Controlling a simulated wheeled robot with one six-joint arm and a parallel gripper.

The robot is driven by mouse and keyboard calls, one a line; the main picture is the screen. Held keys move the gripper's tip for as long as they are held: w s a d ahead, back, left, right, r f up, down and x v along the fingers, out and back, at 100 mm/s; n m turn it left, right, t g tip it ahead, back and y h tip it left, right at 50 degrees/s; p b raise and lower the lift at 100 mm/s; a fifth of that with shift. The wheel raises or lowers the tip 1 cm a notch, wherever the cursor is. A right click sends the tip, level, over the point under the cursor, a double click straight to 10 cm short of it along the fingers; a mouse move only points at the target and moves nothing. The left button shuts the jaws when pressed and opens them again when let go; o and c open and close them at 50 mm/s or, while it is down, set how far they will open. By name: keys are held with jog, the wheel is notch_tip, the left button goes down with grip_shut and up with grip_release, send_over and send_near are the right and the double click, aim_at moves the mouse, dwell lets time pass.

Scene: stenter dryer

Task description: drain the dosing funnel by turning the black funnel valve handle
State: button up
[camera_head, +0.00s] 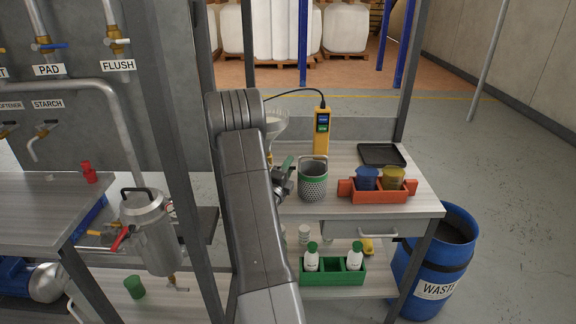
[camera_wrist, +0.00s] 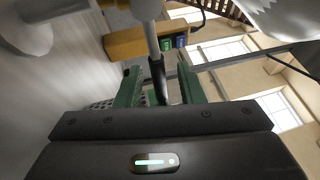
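The dosing funnel (camera_head: 276,122) is a pale, translucent cone at the back left of the bench, partly hidden behind my arm. Brass shows below it (camera_head: 268,155); the valve handle is not clear in the head view. In the wrist view the black handle (camera_wrist: 158,78), on the end of a grey metal bar, lies between the green fingers of my gripper (camera_wrist: 161,88). Gaps show on both sides of the handle, so the fingers look open around it and not closed on it. In the head view my gripper (camera_head: 288,170) is just below the funnel, beside the perforated cup.
A yellow meter (camera_head: 321,134) with a cable stands behind. An orange caddy (camera_head: 378,195) with blue and yellow tubs and a black tray (camera_head: 382,154) are to the right.

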jog(key=shift+c, duration=0.4)
grip_shut()
